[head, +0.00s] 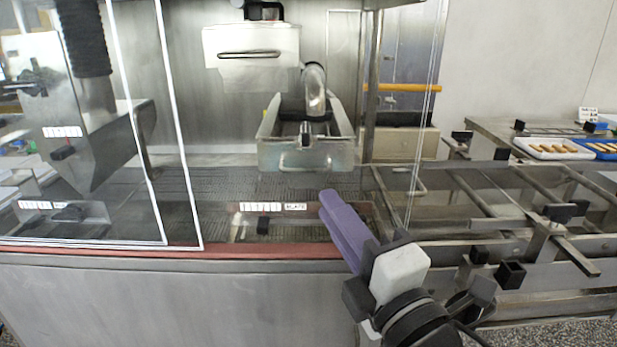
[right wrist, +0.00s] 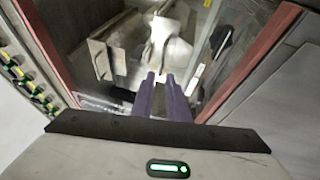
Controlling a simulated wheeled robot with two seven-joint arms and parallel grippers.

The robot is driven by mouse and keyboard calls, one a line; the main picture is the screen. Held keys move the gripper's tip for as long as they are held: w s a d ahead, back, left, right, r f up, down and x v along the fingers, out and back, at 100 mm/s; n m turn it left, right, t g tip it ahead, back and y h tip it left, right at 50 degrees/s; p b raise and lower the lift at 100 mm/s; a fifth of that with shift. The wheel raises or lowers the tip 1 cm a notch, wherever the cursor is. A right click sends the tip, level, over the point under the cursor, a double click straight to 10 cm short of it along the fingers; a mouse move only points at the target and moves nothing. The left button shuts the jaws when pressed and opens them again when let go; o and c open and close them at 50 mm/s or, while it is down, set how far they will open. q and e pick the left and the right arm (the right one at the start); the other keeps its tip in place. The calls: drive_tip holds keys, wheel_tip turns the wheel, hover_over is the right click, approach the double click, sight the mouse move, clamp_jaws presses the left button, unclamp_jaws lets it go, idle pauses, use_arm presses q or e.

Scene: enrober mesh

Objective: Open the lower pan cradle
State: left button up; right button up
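A metal trough-shaped pan (head: 285,158) with a front handle hangs behind the glass in the head view, below a curved pipe. Below it, a low part with a white label and black knob (head: 263,225) sits by the red edge. I cannot tell for sure which part is the lower pan cradle. My right gripper (head: 328,198) has purple fingers and reaches over the red edge, apart from the knob. My left gripper is not in view.
Glass panels with white frames (head: 180,130) stand at the left. A conveyor frame (head: 490,205) with rails and black clamps runs right. Trays of bars (head: 553,148) stand at the far right. A red edge strip (head: 110,248) runs along the machine's front.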

drive_tip(key=x, duration=0.9)
drive_tip(key=shift+w+p, duration=0.2)
drive_tip(key=shift+p, duration=0.15)
drive_tip(key=shift+f, duration=0.1)
clamp_jaws()
idle(0.9)
